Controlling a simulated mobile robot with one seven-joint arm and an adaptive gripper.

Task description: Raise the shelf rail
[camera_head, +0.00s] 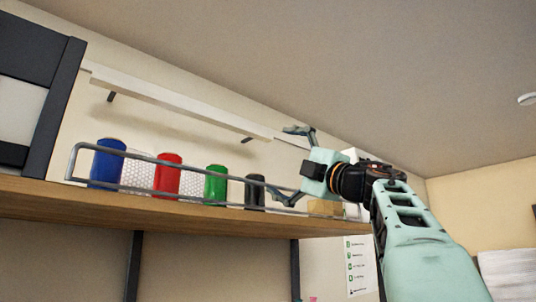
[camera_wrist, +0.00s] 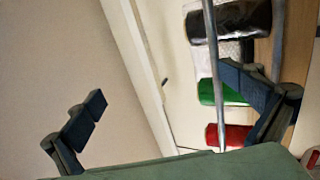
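The shelf rail (camera_head: 137,155) is a thin grey metal loop along the front of the wooden shelf (camera_head: 160,209), in front of several coloured cylinders. My gripper (camera_head: 283,160) is open near the rail's right end, one finger high and the other low beside the rail. In the wrist view, the open fingers of my gripper (camera_wrist: 163,88) are wide apart. There a bar of the rail (camera_wrist: 211,60) runs between them in the picture, close to the right finger. I cannot tell whether they touch. Nothing is held.
Blue (camera_head: 107,163), red (camera_head: 167,174), green (camera_head: 216,184) and black (camera_head: 255,192) cylinders stand behind the rail. A white ledge (camera_head: 180,103) on brackets is above them. A dark-framed cabinet (camera_head: 58,95) stands at the left end. The space above the cylinders is clear.

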